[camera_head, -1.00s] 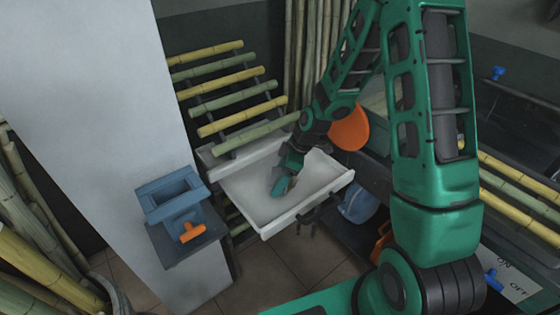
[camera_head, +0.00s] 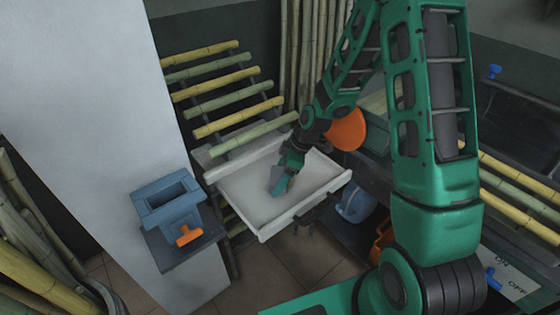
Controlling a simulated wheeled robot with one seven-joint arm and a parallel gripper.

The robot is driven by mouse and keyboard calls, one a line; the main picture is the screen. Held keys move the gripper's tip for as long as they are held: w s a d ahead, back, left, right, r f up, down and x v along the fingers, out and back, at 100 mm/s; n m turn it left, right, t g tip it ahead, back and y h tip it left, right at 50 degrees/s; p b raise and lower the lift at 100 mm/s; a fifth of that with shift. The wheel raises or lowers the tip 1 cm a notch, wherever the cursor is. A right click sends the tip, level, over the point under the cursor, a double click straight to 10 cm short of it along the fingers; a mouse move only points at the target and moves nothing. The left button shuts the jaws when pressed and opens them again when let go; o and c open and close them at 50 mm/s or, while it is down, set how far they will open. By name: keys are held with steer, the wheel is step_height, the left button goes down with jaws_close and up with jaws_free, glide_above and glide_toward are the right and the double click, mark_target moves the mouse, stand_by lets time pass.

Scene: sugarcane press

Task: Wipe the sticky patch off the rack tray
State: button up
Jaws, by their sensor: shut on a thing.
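The white rack tray (camera_head: 240,195) is pulled out below the sloping rack of canes, with its raised front rim facing right and down. My gripper (camera_head: 283,182) points down into the tray near its middle. It is shut on a small grey-teal thing, possibly a cloth (camera_head: 276,177), which is at or just above the tray floor; contact is hard to tell. The gripper and the cloth cover part of the floor. I cannot make out a sticky patch on the floor that shows.
Green and yellow canes (camera_head: 240,103) lie on the rack behind the tray. A blue box-like device with an orange handle (camera_head: 188,235) stands on a ledge at left. A blue container (camera_head: 356,205) sits low right of the tray. A white pillar (camera_head: 90,90) bounds the left.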

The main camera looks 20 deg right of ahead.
mark_target(270, 178)
steer(key=shift+s+a, duration=0.35)
steer(key=shift+a, duration=0.5)
steer(key=shift+a+r, duration=0.15)
steer(key=shift+a, duration=0.15)
steer(key=shift+w+r, duration=0.1)
steer(key=shift+r, duration=1.2)
steer(key=shift+d+r, duration=0.15)
steer(key=shift+r, duration=1.15)
steer(key=shift+d+r, duration=0.15)
steer(key=shift+r, duration=1.1)
